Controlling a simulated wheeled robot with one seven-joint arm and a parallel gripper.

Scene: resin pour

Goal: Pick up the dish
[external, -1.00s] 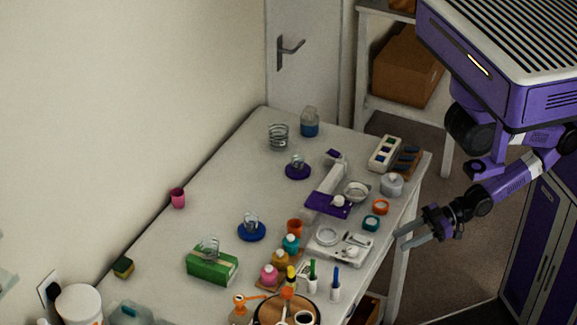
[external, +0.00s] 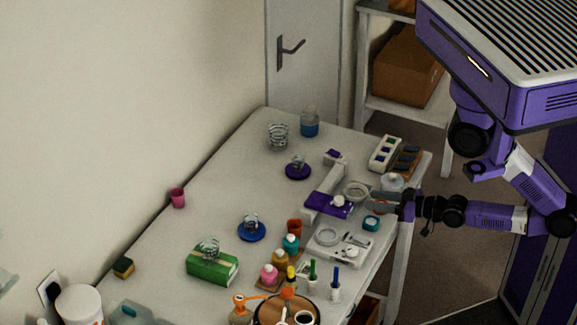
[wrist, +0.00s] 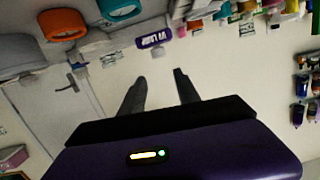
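A shallow round grey dish (external: 357,188) sits near the table's right edge, beside the purple-and-white UV lamp (external: 325,203). A second round shallow dish (external: 327,235) lies on the white scale; I cannot tell which one the task means. My gripper (external: 376,202) is at the right edge of the table, its fingers pointing left, just right of and nearer than the grey dish. In the wrist view my gripper (wrist: 160,82) shows two separated fingers with nothing between them. I cannot make out the dish clearly in the wrist view.
Bottles and cups (external: 291,243) crowd the table's front right. The table's left middle is mostly clear.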

